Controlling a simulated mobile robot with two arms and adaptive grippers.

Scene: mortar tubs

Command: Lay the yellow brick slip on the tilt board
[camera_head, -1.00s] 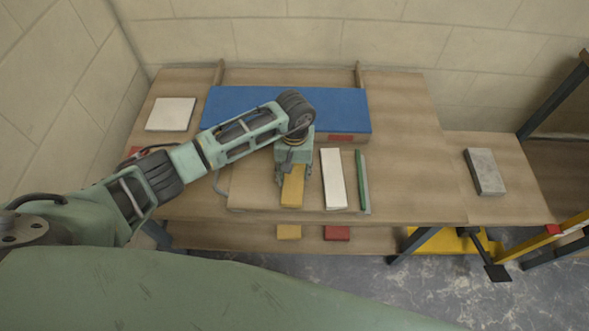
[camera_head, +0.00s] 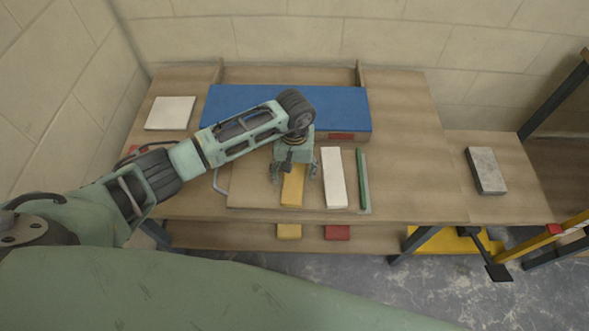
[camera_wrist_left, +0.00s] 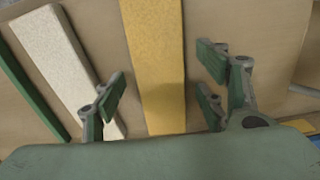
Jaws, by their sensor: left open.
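The yellow brick slip (camera_head: 292,190) lies lengthwise on a thin wooden board (camera_head: 250,192) at the front of the bench, left of a white slip (camera_head: 333,178). This board may be the tilt board; its slope is hard to tell. My left gripper (camera_head: 294,175) is directly over the slip, open, with its fingers apart on either side. In the left wrist view, the yellow slip (camera_wrist_left: 155,60) runs between the spread fingers of the gripper (camera_wrist_left: 160,95), with gaps on both sides. The slip's far end is hidden under the gripper in the head view. My right gripper is out of view.
A green strip (camera_head: 362,180) lies right of the white slip. A blue panel (camera_head: 345,108) is behind, with a red piece (camera_head: 341,136) at its front edge. A pale tile (camera_head: 171,113) lies back left. A grey block (camera_head: 486,171) rests on the right side table. The bench's right part is clear.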

